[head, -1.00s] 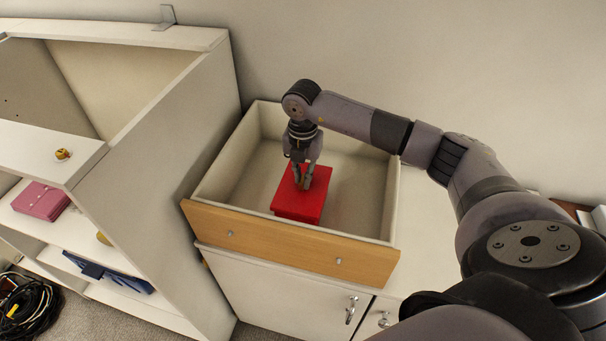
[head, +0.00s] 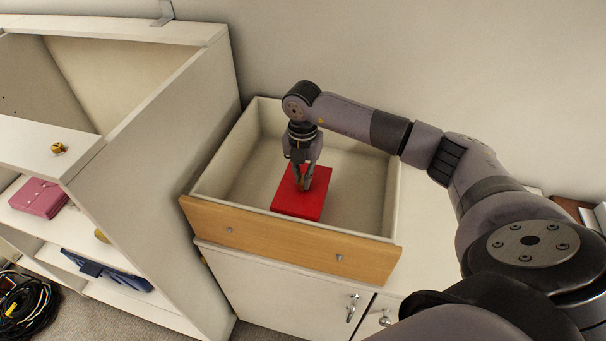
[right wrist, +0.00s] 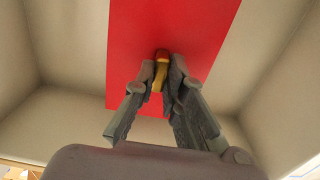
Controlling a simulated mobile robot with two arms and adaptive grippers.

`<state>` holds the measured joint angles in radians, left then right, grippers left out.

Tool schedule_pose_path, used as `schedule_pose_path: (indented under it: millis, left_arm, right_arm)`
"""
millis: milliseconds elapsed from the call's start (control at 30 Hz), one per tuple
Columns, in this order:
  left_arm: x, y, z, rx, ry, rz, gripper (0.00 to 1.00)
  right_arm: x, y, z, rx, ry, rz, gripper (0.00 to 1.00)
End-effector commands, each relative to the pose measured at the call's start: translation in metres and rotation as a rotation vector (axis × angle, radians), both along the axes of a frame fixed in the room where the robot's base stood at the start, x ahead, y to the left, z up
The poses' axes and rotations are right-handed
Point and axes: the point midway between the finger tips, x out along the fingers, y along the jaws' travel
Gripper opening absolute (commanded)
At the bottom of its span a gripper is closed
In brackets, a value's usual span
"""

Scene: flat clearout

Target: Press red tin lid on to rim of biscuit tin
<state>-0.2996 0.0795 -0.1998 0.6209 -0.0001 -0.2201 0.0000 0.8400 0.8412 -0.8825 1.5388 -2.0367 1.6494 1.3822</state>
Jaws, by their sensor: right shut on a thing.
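The red tin lid (head: 300,206) lies flat, low inside the open drawer box, and fills the upper middle of the right wrist view (right wrist: 205,30). My right gripper (head: 303,187) points down over the lid's middle. In the right wrist view its fingers (right wrist: 165,85) are closed around a small brass-coloured knob (right wrist: 160,75) on the lid. I cannot make out the biscuit tin. Whether the lid sits on its rim cannot be told. My left gripper is out of view.
The pale drawer box (head: 232,160) has a wooden front (head: 285,242), with bare floor around the lid. A white shelf unit (head: 150,170) stands close on the left, holding a pink box (head: 38,198) and a dark blue item (head: 105,270). Black cable (head: 28,308) lies at lower left.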

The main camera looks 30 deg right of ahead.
Motion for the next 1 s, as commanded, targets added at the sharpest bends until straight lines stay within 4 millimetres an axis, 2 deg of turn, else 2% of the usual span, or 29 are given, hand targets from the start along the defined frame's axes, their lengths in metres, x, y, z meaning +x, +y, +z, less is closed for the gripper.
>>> schedule_pose_path:
  millis: [267, 300, 633, 1000]
  left_arm:
    - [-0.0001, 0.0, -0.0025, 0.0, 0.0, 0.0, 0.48]
    - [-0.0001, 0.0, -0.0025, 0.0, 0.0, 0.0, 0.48]
    - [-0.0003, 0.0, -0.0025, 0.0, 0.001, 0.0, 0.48]
    - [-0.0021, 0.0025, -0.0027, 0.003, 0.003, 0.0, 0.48]
  right_arm:
    - [0.0, 0.0001, -0.0037, 0.0, 0.0, 0.0, 0.0]
    - [0.0, 0.0001, -0.0037, 0.0, 0.0, 0.0, 0.12]
    - [0.0, 0.0001, -0.0035, 0.0, 0.0, 0.0, 0.34]
    - [0.0005, 0.0, 0.0003, 0.0, -0.001, 0.0, 0.35]
